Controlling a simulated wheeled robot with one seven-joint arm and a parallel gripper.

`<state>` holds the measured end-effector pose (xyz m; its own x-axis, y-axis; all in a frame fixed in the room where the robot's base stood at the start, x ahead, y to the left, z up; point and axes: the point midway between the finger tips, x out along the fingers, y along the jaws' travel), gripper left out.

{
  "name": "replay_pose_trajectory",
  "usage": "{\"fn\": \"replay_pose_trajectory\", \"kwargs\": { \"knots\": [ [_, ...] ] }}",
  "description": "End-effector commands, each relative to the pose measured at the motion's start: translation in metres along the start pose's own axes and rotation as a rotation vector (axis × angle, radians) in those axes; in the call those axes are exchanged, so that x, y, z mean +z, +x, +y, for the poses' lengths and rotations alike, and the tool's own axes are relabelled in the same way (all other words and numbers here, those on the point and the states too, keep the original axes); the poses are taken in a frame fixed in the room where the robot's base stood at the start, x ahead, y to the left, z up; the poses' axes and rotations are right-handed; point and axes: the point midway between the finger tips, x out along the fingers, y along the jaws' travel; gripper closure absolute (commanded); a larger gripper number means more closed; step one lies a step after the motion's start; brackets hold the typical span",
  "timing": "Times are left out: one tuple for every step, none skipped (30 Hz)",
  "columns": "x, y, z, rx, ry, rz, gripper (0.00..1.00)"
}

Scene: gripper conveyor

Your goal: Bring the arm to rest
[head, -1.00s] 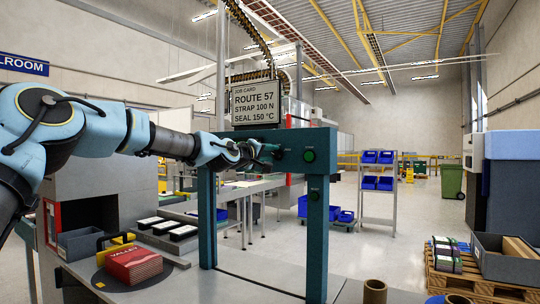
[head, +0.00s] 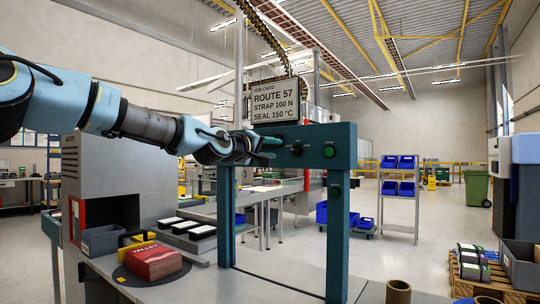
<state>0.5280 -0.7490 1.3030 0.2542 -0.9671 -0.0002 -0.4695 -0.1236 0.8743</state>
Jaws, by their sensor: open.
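My gripper (head: 268,147) is at the end of my blue-and-black arm, which reaches in from the left. It is in front of the left part of the teal frame's top beam (head: 312,133), beside a black knob (head: 297,149). I cannot tell whether the fingers touch the beam or the knob. No object shows between the fingers. A green button (head: 329,151) is to the right of the knob. A job card (head: 275,101) reading Route 57, strap 100 N, seal 150 °C stands above the beam.
A red package (head: 154,262) lies on a dark round plate on the grey table. Black trays (head: 188,230) and a grey bin (head: 103,240) stand behind it. A brown ring (head: 398,291) is at the front right. Open floor lies beyond the frame, with a blue-bin rack (head: 399,190).

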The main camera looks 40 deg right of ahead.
Motion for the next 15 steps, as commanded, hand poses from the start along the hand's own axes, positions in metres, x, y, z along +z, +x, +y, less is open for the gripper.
{"fn": "replay_pose_trajectory", "kwargs": {
  "knots": [
    [0.0, -0.0044, -0.0009, 0.0, 0.001, 0.001, 0.56],
    [-0.0002, -0.0063, -0.0009, -0.001, 0.001, 0.001, 0.56],
    [0.0, -0.0083, -0.0007, -0.001, 0.001, 0.001, 0.56],
    [0.0006, -0.0094, -0.0003, 0.0, 0.001, 0.0, 0.56],
    [0.0008, -0.0102, 0.0, 0.0, 0.001, 0.0, 0.56],
    [0.0008, -0.0111, 0.0003, 0.0, 0.001, -0.001, 0.56],
    [0.0007, -0.0115, 0.0004, 0.0, 0.001, 0.0, 0.56],
    [0.0006, -0.0118, 0.0004, 0.0, 0.001, 0.0, 0.56],
    [0.0005, -0.0119, 0.0005, 0.0, 0.001, 0.0, 0.56],
    [0.0005, -0.0119, 0.0006, 0.0, 0.001, 0.0, 0.56],
    [0.0005, -0.0119, 0.0006, 0.0, 0.001, 0.0, 0.56],
    [0.0005, -0.0118, 0.0006, 0.0, 0.001, 0.0, 0.56],
    [0.0005, -0.0118, 0.0007, 0.0, 0.001, 0.0, 0.56],
    [0.0005, -0.0117, 0.0007, 0.0, 0.001, 0.0, 0.56],
    [0.0005, -0.0117, 0.0006, 0.0, 0.001, -0.001, 0.56]
  ]
}}
